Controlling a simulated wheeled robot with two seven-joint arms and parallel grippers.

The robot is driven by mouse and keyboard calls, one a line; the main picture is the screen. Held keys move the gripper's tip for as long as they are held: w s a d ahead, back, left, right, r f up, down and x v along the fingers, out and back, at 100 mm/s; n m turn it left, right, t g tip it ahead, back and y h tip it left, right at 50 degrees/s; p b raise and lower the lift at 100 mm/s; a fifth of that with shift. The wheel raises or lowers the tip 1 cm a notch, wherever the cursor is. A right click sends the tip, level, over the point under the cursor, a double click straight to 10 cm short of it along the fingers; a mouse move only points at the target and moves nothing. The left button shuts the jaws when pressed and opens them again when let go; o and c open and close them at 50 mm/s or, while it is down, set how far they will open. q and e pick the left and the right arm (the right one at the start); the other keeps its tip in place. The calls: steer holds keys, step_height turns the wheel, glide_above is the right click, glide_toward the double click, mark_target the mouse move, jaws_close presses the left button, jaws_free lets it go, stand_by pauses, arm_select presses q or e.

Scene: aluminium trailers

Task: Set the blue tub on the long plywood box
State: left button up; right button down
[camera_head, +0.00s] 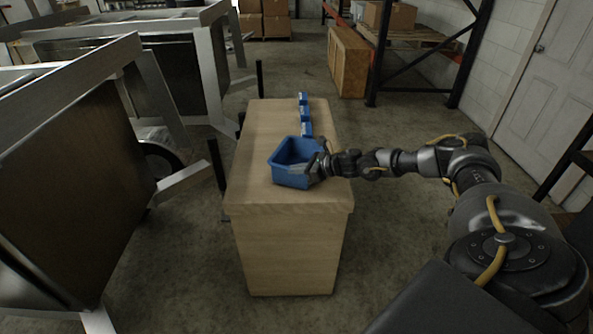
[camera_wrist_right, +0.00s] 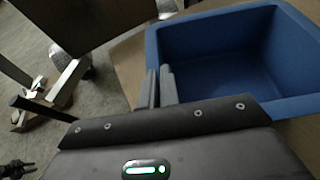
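The blue tub (camera_head: 290,163) is upright over the near half of the long plywood box's top (camera_head: 262,140). Whether its base touches the wood is hard to tell. My right gripper (camera_head: 317,170) is at the tub's right side, reaching in from the right. In the right wrist view, its two fingers (camera_wrist_right: 160,87) are close together with the rim of the tub (camera_wrist_right: 215,55) running down between them, so it looks shut on the tub's wall. The tub looks empty. My left gripper is not in view.
Three small blue bins (camera_head: 305,113) stand in a row along the right of the box top, beyond the tub. Aluminium trailer frames (camera_head: 130,75) stand to the left. A shelf rack (camera_head: 420,55) and a white door (camera_head: 545,85) are at the right.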

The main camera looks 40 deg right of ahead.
steer(key=shift+f, duration=0.2)
steer(key=shift+r, duration=0.1)
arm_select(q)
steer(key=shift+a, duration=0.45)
arm_select(e)
steer(key=c, duration=2.1)
jaws_free()
steer(key=shift+f, duration=0.2)
steer(key=o, duration=0.5)
steer(key=shift+c, duration=0.2)
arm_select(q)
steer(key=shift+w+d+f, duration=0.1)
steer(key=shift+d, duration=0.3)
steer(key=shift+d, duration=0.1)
arm_select(e)
steer(key=shift+r, duration=0.1)
